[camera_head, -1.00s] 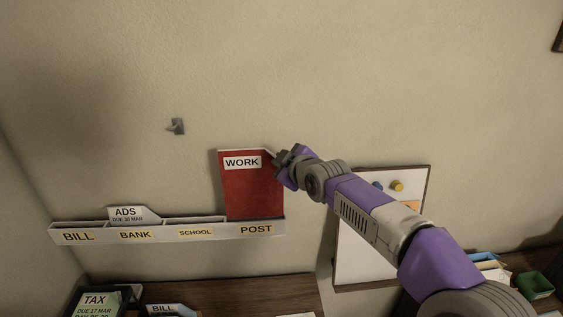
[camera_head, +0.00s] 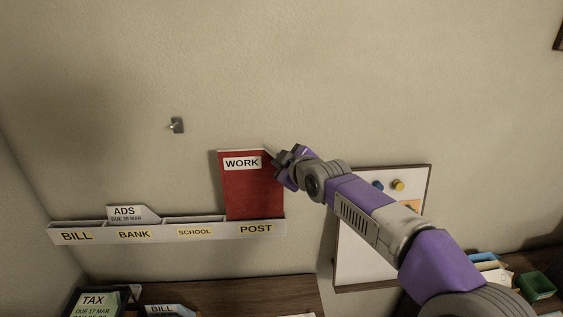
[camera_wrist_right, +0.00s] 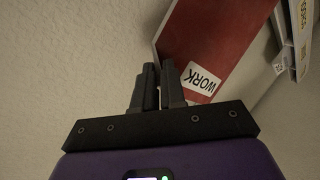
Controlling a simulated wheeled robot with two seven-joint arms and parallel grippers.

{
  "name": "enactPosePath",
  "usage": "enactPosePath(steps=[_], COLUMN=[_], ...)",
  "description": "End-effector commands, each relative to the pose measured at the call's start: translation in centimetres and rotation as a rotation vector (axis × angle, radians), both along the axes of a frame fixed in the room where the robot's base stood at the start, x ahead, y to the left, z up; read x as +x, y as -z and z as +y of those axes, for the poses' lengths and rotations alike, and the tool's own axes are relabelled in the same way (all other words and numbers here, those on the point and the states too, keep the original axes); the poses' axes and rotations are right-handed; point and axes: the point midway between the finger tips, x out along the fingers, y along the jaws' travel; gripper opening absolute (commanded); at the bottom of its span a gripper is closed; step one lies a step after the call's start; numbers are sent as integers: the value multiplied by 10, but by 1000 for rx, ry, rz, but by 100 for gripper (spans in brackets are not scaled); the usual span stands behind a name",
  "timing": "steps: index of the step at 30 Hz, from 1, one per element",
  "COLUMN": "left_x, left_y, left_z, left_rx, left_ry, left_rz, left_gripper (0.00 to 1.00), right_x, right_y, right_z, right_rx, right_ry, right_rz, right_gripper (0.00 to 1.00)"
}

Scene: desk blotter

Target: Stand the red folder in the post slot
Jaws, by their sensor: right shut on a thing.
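The red folder (camera_head: 250,193) with a WORK label stands upright in the post slot (camera_head: 256,229) of the wall rack, its lower edge hidden behind the slot's front. My right gripper (camera_head: 279,160) is at the folder's upper right edge, shut on it. In the right wrist view the folder (camera_wrist_right: 215,40) reaches up from beside the fingertips of the gripper (camera_wrist_right: 165,68). The contact itself is hard to make out there. My left gripper is not in view.
The rack (camera_head: 70,237) also has bill, bank and school slots. An ADS card (camera_head: 126,213) stands in the bank slot. A whiteboard (camera_head: 365,250) hangs to the right, behind my arm. A wall hook (camera_head: 177,125) is above the rack. The desk below (camera_head: 240,295) holds TAX and BILL folders.

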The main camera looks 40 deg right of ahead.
Motion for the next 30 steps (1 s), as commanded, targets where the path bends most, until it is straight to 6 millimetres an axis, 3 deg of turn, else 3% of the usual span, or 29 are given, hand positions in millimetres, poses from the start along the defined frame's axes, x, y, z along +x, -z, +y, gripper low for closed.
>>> enactPosePath(steps=[30], left_x=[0], left_y=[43], left_z=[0], left_rx=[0], left_ry=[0], left_rz=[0], left_gripper=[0], right_x=[0], right_y=[42], right_z=[0], right_rx=[0], right_ry=[0], right_rz=[-1], right_gripper=[0])
